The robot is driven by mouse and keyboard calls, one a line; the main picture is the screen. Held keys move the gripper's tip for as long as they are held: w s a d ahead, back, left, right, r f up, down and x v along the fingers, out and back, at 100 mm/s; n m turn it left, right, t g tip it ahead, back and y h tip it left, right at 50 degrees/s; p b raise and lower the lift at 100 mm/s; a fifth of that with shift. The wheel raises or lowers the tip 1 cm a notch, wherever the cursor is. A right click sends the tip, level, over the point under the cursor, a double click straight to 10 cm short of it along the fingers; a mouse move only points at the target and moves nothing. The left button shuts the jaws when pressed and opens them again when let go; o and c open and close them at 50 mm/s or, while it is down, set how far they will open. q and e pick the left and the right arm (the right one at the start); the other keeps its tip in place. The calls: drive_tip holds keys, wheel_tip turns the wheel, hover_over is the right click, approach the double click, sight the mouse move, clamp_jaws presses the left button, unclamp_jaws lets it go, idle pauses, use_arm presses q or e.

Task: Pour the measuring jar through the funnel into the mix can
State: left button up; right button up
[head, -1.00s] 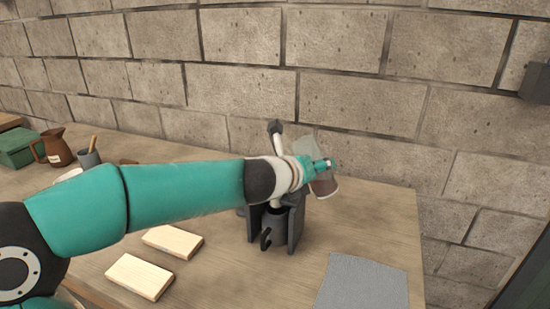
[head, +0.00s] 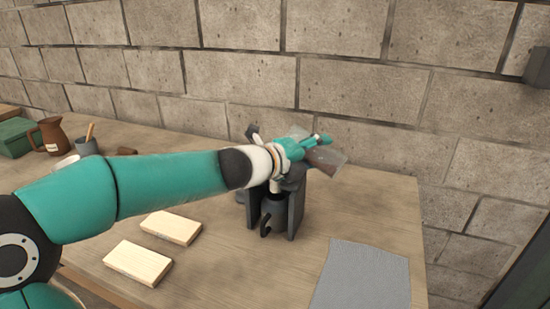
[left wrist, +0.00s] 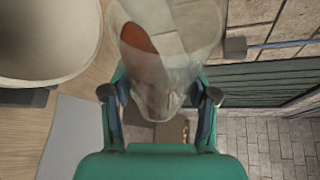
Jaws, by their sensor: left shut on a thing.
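My left gripper (head: 303,145) is shut on the clear measuring jar (head: 328,158), which holds brown liquid. The jar is tipped far over, its base out to the right and its mouth end hidden behind the gripper. In the left wrist view the jar (left wrist: 175,45) sits between the fingers (left wrist: 159,95). A wide pale round rim, seemingly the funnel (left wrist: 45,40), is close to the jar's left there. In the head view the wrist hides the funnel's top. The dark grey mix can (head: 271,212) stands below in a dark stand (head: 296,208). My right gripper is out of view.
Two pale wooden blocks (head: 171,228) (head: 138,263) lie on the table left of the stand. A grey mat (head: 362,275) lies at the front right. A brown jug (head: 53,135), a grey cup (head: 87,147) and a green box (head: 14,138) stand far left. A block wall rises behind.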

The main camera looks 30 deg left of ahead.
sight(298, 139)
use_arm(q)
drive_tip(key=shift+f+n+b, duration=0.1)
drive_tip(key=shift+n+b, duration=0.2)
drive_tip(key=shift+a+r+h, duration=0.2)
drive_tip(key=shift+h, duration=0.1)
drive_tip(key=shift+a+r+n+t+p, duration=0.2)
drive_tip(key=shift+n+t+p, duration=0.1)
drive_tip(key=shift+n+p, duration=0.15)
drive_tip(key=shift+a+r+n+p, duration=0.2)
drive_tip(key=shift+a+n+p, duration=0.1)
drive_tip(key=shift+a, duration=0.25)
idle(0.5)
drive_tip(key=shift+s+a+r+n+t+h+p, duration=0.15)
drive_tip(key=shift+r+n+t+h+p, duration=0.1)
drive_tip(key=shift+r+n+p, duration=0.25)
drive_tip(key=shift+w+a+r+n+t+h+p, duration=0.15)
drive_tip(key=shift+r+n+t+h, duration=0.15)
drive_tip(key=shift+n, duration=0.25)
idle(2.8)
drive_tip(key=shift+d+r+n, duration=0.15)
drive_tip(key=shift+r+n, duration=0.05)
drive_tip(key=shift+n, duration=0.1)
drive_tip(key=shift+r, duration=0.1)
